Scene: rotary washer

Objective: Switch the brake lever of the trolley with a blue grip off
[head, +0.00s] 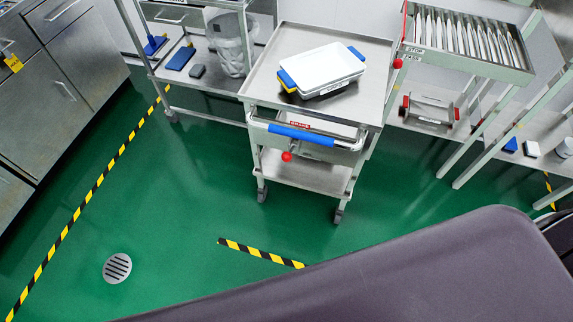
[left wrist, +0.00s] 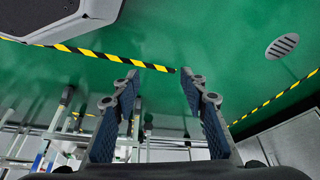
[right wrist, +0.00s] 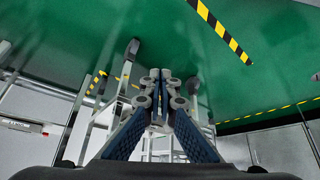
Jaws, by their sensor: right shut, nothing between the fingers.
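The trolley (head: 262,80) stands in the upper middle of the head view, a steel cart on casters with a push handle at its near side. The handle carries a blue grip (head: 300,133). A red brake label (head: 299,124) sits just behind the grip, and a red ball knob (head: 287,157), seemingly the brake lever's end, shows just below it. My left gripper (left wrist: 156,72) is open and empty above the green floor in the left wrist view. My right gripper (right wrist: 160,74) is shut and empty in the right wrist view. Neither gripper shows in the head view.
A white tray (head: 321,68) with blue ends lies on the trolley. A rack machine with a stop/pace label (head: 412,54) stands at right, a shelf with a bin (head: 229,50) behind, and cabinets (head: 62,75) at left. The green floor before the trolley is clear around a drain (head: 117,268).

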